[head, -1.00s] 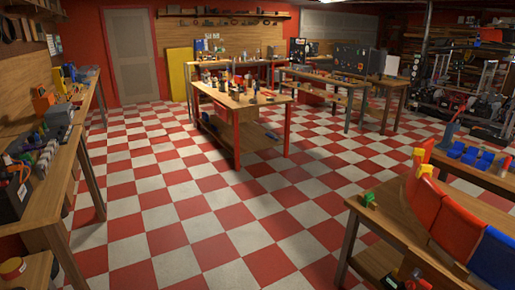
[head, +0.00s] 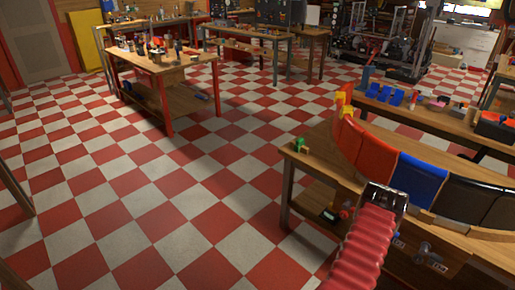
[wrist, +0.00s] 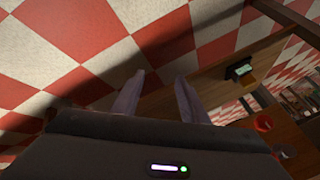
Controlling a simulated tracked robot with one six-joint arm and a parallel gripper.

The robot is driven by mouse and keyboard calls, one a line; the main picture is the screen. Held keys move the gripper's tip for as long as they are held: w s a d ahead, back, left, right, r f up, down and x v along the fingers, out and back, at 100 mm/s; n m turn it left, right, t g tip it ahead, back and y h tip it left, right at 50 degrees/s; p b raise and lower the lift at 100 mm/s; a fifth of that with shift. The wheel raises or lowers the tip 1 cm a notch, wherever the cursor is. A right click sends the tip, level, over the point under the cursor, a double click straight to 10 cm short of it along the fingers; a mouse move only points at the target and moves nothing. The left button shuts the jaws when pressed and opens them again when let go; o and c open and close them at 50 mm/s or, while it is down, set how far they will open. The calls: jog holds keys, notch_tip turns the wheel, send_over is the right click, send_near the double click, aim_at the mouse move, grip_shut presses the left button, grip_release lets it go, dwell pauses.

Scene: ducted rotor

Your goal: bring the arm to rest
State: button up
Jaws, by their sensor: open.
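My gripper (wrist: 160,76) shows in the wrist view with its two fingers apart and nothing between them. Beyond the fingertips are the red and white checkered floor (wrist: 90,28) and part of a wooden surface (wrist: 215,80). I cannot make out the gripper in the head view. There, a curved row of red (head: 366,148), blue (head: 418,178) and black (head: 474,198) panels stands on the wooden bench (head: 318,166) at the right. A small green item (head: 299,144) sits at the bench's left corner.
Behind the panels, another bench holds blue bins (head: 390,95). A table (head: 160,68) with several tools stands at the back left. The floor (head: 150,190) between is clear.

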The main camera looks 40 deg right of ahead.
jog(key=w+a+r+n+y, duration=0.2)
jog(key=w+a+r+n, duration=0.2)
jog(key=w+a+r, duration=0.45)
jog(key=w+a+r+n+y, duration=0.25)
jog(key=a+r+n, duration=0.2)
jog(key=r, duration=0.65)
jog(key=w+a+r+n+y, duration=0.1)
jog(key=w+a+r+n, duration=0.2)
jog(key=w+a+r, duration=0.55)
jog(key=s+a+r+n+t, duration=0.1)
jog(key=a+r+n, duration=0.5)
jog(key=a+r, duration=1)
jog(key=s+a+r+n+t, duration=0.2)
jog(key=a+r+n, duration=0.4)
jog(key=a+r, duration=1)
jog(key=shift+s+a+r+n+t+y, duration=0.2)
jog(key=shift+a+r+n+t+y, duration=0.2)
jog(key=shift+r+t, duration=0.4)
jog(key=shift+r, duration=0.1)
jog(key=shift+c, duration=0.4)
jog(key=shift+c, duration=0.7)
jog(key=shift+d, duration=0.1)
